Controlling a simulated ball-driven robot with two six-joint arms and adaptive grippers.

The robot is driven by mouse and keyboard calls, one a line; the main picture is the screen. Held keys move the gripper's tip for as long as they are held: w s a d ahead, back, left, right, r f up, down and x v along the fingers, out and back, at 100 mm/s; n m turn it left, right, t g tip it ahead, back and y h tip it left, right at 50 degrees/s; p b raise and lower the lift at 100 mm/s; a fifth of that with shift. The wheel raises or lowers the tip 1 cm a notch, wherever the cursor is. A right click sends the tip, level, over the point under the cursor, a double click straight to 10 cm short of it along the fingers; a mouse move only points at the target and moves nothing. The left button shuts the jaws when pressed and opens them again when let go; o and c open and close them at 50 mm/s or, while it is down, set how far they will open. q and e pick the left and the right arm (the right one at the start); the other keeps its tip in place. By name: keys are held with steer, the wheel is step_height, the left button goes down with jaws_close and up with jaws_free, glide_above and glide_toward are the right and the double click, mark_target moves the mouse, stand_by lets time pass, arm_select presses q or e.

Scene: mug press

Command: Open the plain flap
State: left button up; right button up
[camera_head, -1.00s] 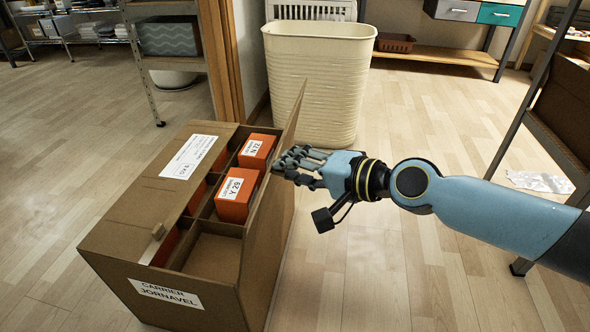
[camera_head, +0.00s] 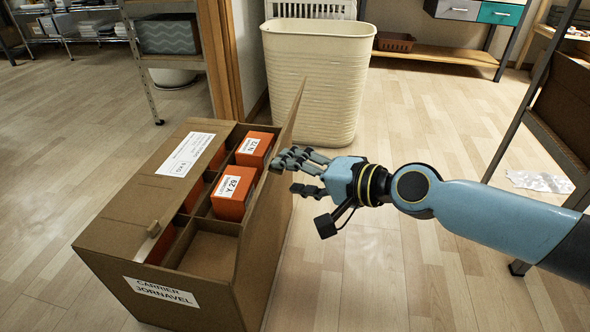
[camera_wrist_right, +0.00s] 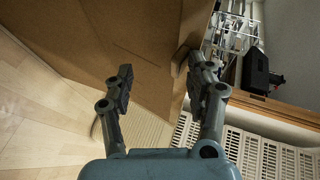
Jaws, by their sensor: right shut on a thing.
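A cardboard carton (camera_head: 110,271) stands on the floor, its top partly open. Its plain flap (camera_head: 290,113) stands raised along the right side, seen nearly edge-on. It fills much of the wrist view (camera_wrist_right: 125,40). The other flap (camera_head: 150,195), with a white label, covers the left part of the top. The left gripper is not in view.
A cream ribbed bin (camera_head: 318,85) stands just behind the carton. A metal shelf frame (camera_head: 527,110) stands at the right. A wooden post (camera_head: 222,60) rises behind the carton's left side.

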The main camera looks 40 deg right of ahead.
steer(key=shift+s+f, duration=0.25)
steer(key=shift+f, duration=0.15)
steer(key=v, duration=1.1)
steer(key=shift+s+r, duration=0.2)
steer(key=shift+r, duration=0.3)
steer(key=shift+d, duration=0.15)
